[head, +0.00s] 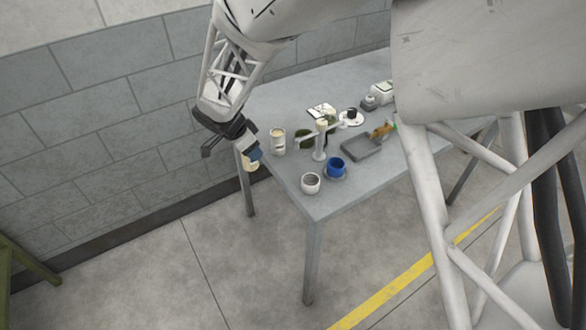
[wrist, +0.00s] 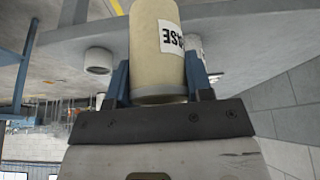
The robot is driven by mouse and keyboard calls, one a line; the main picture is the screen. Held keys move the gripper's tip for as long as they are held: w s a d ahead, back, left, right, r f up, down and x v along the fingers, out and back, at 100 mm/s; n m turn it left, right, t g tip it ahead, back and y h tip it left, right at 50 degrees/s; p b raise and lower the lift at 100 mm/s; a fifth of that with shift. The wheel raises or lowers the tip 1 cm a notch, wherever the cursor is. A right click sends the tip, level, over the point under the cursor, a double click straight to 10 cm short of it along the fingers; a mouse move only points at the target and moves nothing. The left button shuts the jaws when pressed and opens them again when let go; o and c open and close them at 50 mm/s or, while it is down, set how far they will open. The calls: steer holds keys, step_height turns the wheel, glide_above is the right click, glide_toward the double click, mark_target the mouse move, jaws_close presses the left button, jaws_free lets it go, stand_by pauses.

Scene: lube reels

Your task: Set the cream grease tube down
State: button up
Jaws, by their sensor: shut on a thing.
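The cream grease tube (wrist: 157,40) stands between the two blue fingers of my gripper (wrist: 158,82) in the wrist view. A white label with dark letters, upside down in that view, is on its side. In the head view my gripper (head: 253,154) is at the table's left edge, and the lower part of the tube (head: 251,166) shows beneath its fingers. The tube is held in the shut jaws. From the head view I cannot tell whether it is over the table or just beyond the edge.
The grey table (head: 290,179) holds a cream labelled can (head: 278,142), a pale stand with arms (head: 320,146), a white cup (head: 311,184), a blue cup (head: 335,168) and a grey tray (head: 362,148).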

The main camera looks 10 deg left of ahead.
steer(key=s+a+f, duration=0.1)
steer(key=s+f, duration=0.2)
steer(key=s, duration=0.4)
steer(key=shift+a+f+m, duration=0.15)
steer(key=shift+f+m, duration=0.15)
steer(key=shift+f, duration=0.1)
steer(key=shift+w, duration=0.15)
steer(key=w+d, duration=0.9)
steer(key=shift+w+d, duration=0.3)
steer(key=shift+d, duration=0.1)
steer(key=shift+w+d, duration=1.35)
steer(key=shift+w+d+f, duration=0.1)
steer(key=shift+w+d, duration=0.05)
steer(key=shift+d, duration=0.05)
steer(key=shift+f, duration=0.2)
steer(key=shift+f, duration=0.35)
